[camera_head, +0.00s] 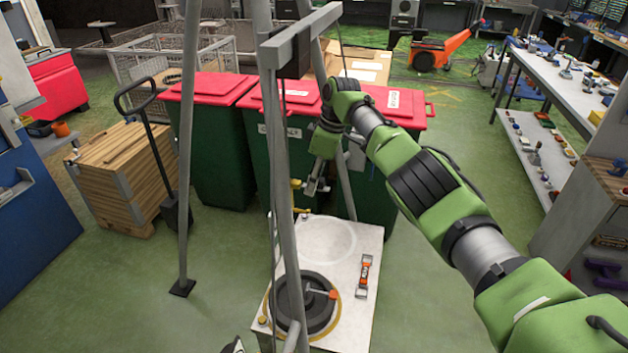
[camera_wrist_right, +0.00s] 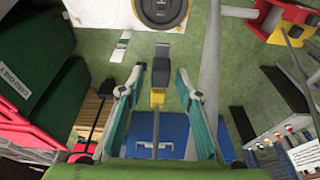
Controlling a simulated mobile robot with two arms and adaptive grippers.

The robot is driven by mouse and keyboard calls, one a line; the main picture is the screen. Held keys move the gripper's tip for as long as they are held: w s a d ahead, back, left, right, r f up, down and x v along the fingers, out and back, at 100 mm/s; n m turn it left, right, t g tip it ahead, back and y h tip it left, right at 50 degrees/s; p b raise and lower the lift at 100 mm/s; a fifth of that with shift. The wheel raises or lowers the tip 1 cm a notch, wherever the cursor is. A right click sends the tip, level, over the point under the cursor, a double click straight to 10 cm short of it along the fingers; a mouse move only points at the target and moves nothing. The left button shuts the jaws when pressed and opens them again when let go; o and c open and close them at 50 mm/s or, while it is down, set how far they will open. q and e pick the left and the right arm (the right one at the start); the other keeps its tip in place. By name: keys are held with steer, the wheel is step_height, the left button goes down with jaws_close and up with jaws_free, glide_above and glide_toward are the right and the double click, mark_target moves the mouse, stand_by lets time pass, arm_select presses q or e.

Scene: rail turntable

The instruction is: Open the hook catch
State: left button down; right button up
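A small yellow and dark grey piece (camera_wrist_right: 158,96), which looks like part of the hook, shows between my right fingers in the right wrist view. A yellow part also shows beside the right gripper in the head view (camera_head: 297,184). My right gripper (camera_head: 314,184) reaches in from the right, above the white platform. In the wrist view its teal fingers (camera_wrist_right: 159,82) are spread, one on each side of the piece, with gaps visible. I cannot make out the catch itself or whether it is open.
The grey tripod's legs (camera_head: 186,150) stand close around the right gripper. The white platform (camera_head: 350,312) below carries a black round weight (camera_head: 318,312) and an orange and grey fitting (camera_head: 364,272). Green bins with red lids (camera_head: 222,150) stand behind. Green floor is free at left.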

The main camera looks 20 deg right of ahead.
mark_target(325, 188)
steer(key=v, duration=1.2)
steer(key=shift+f, duration=0.1)
